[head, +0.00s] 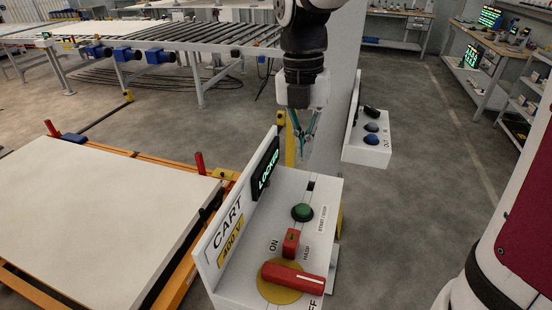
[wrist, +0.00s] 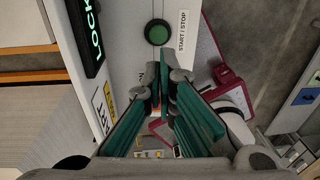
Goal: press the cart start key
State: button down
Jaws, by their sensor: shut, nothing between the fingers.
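The green round START / STOP key (head: 302,212) sits on the white top of the cart control box (head: 325,190). It also shows near the top of the wrist view (wrist: 158,32). The display (head: 266,170) on the box's upright panel reads LOCKED. A red switch handle (head: 293,277) lies across a yellow disc (head: 272,292) between ON and OFF marks. A red block (head: 291,242) stands by the HASP label. My gripper (head: 303,156) is shut and empty, above and beyond the key in the head view. In the wrist view its teal fingertips (wrist: 161,62) appear just below the key, apart from it.
A white side box (head: 366,150) with blue and black knobs is right of my gripper. An orange-framed cart (head: 95,215) with a white board is at left. A roller conveyor (head: 190,50) runs behind. Grey floor is open at right.

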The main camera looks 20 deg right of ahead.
aim_at(304, 209)
jog(key=shift+f, duration=0.1)
jog(key=f, duration=0.4)
jog(key=f+b, duration=0.1)
jog(key=f, duration=0.4)
jog(key=s+f, duration=0.1)
jog(key=f, duration=0.3)
jog(key=shift+s+d+f, duration=0.1)
jog(key=shift+d+f, duration=0.2)
jog(key=shift+f, duration=0.1)
